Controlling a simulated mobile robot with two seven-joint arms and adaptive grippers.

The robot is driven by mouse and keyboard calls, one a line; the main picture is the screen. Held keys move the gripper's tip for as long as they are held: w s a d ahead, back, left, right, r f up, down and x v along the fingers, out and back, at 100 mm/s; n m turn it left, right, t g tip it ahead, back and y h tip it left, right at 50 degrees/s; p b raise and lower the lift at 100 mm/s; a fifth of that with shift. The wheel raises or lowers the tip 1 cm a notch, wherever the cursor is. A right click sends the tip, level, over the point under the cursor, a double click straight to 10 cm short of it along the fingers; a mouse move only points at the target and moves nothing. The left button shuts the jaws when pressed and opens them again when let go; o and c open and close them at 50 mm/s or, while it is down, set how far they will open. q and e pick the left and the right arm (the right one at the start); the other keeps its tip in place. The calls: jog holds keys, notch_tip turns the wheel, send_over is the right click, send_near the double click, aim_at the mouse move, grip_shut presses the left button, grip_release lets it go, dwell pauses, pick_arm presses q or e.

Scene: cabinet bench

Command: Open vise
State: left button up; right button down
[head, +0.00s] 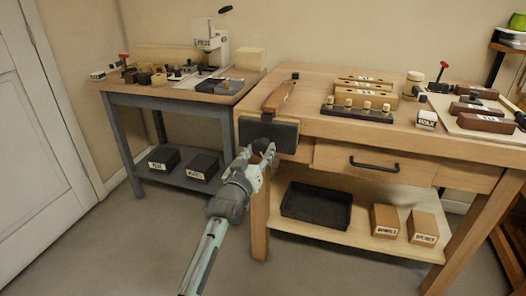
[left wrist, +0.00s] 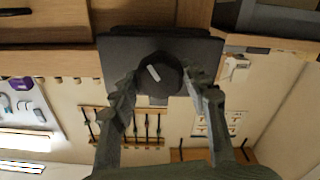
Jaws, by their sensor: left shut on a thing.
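The vise (head: 272,132) is a dark plate on the front left corner of the wooden workbench. In the left wrist view the vise plate (left wrist: 115,52) spans the top middle, with a round dark hub (left wrist: 160,72) on its face and a light grey bar on it. My left gripper (head: 263,152) is at the vise's front. Its fingers (left wrist: 160,80) are closed around the hub from both sides. In the head view the gripper hides the hub. I cannot tell the gap between vise plate and bench. My right gripper is not in view.
The workbench (head: 330,145) carries a wooden plane-like block (head: 279,97), a dark rack (head: 358,114) and a WAX box (head: 426,119). A drawer handle (head: 374,164) sticks out right of the vise. A black tray (head: 316,205) sits on the lower shelf. Open floor lies in front.

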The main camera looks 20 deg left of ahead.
pick_arm(q)
jog(key=shift+n, duration=1.1)
jog(key=shift+s+n, duration=0.1)
jog(key=shift+n, duration=0.4)
jog(key=n, duration=0.4)
jog(key=o, duration=1)
jog(key=s, duration=0.7)
jog(key=shift+f, duration=0.2)
jog(key=shift+s, duration=0.1)
